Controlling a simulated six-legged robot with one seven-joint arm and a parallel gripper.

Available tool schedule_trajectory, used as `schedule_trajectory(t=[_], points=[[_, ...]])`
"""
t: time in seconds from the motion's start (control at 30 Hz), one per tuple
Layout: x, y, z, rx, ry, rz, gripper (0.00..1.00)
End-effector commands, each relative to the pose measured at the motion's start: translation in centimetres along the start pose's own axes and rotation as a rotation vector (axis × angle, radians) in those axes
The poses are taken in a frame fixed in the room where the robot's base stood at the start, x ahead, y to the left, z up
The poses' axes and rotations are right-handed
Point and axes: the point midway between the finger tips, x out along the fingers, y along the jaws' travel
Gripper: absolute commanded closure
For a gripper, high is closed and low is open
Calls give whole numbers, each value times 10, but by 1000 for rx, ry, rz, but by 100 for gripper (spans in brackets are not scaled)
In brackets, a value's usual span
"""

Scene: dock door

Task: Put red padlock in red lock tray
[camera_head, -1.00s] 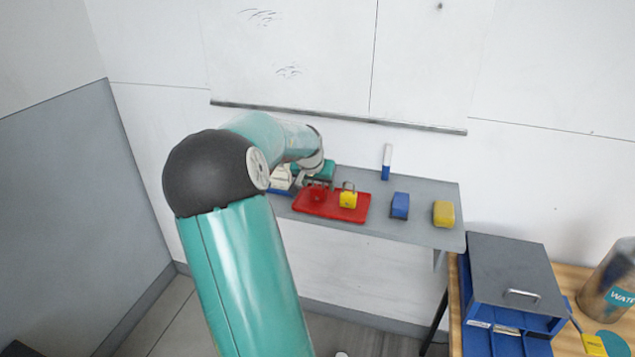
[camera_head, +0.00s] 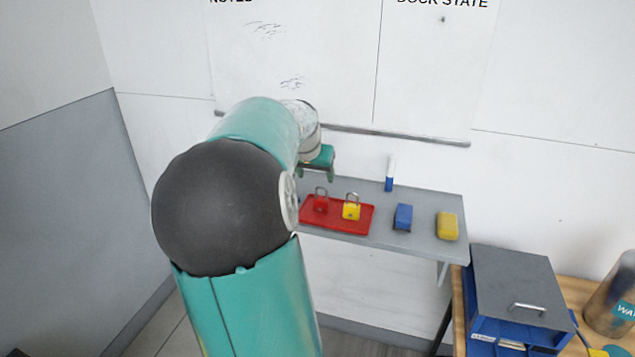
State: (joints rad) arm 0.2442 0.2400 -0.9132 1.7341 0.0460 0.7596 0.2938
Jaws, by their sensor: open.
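The red padlock (camera_head: 321,201) stands upright in the left part of the red lock tray (camera_head: 339,226), its shackle up. A yellow padlock (camera_head: 351,211) stands to its right in the same tray. The tray lies on a grey wall shelf (camera_head: 421,242). My gripper (camera_head: 317,174) is above and behind the red padlock, apart from it, with nothing seen in it. My arm hides the left end of the shelf.
A blue block (camera_head: 402,217), a yellow block (camera_head: 447,226) and an upright blue-and-white marker (camera_head: 390,173) are on the shelf right of the tray. A grey-topped blue cabinet (camera_head: 515,287) and a metal canister (camera_head: 611,295) stand on a wooden bench at lower right. The whiteboard (camera_head: 300,65) is behind.

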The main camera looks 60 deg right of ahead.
Motion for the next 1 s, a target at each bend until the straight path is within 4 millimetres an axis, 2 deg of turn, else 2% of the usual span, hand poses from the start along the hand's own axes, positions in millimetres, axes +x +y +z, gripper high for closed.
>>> schedule_trajectory(t=[0.1,0.33,0.47,0.57,0.67,0.7,0.77,0.8,0.87,0.9,1.0], points=[[-7,0,0,-1,0,0,37],[-8,0,1,-2,-1,-1,37],[-15,-17,19,-36,-28,-51,37],[-31,-48,56,-113,-75,-144,37],[-61,-86,109,-236,-127,-265,37],[-76,-99,133,-291,-144,-312,37],[-99,-115,168,-381,-162,-380,37],[-115,-123,192,-442,-172,-420,37],[-139,-132,228,-538,-178,-478,37],[-155,-135,252,-605,-178,-514,37],[-192,-134,311,-773,-164,-589,37]])
